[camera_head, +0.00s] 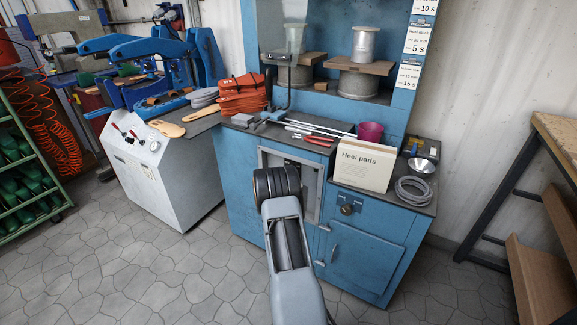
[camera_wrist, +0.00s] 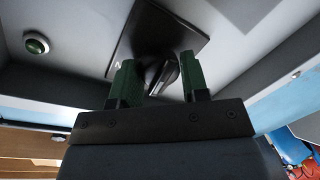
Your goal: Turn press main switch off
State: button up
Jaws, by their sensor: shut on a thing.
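The main switch (camera_wrist: 170,73) is a dark rotary knob on a black square plate (camera_wrist: 140,28), seen in the wrist view. My gripper (camera_wrist: 158,78) has green-tipped fingers, one on each side of the knob, and is shut on it. The lower part of the knob is partly hidden by the gripper body. In the head view my arm reaches to a grey recess (camera_head: 312,190) in the front of the blue cabinet (camera_head: 235,185); the arm hides the switch and the fingers there.
A green round button (camera_wrist: 37,43) is left of the plate. A white machine (camera_head: 150,170) stands left, a wooden bench (camera_head: 556,140) right. The front floor is clear.

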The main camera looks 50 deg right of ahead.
jog(key=n+p, duration=0.3)
jog(key=n, duration=0.1)
jog(key=shift+w+r+g+p, duration=0.1)
jog(key=shift+r+g+p, duration=0.05)
jog(key=shift+g+p, duration=0.25)
jog(key=shift+n+g+p, duration=0.3)
jog(key=shift+n+p, duration=0.5)
jog(key=shift+n, duration=0.5)
jog(key=o, duration=0.8)
jog(key=shift+o, duration=0.2)
jog(key=shift+f, duration=0.2)
jog(key=p+v, duration=0.1)
jog(key=v, duration=1.2)
jog(key=shift+a+p, duration=0.3)
jog(key=shift+a, duration=0.15)
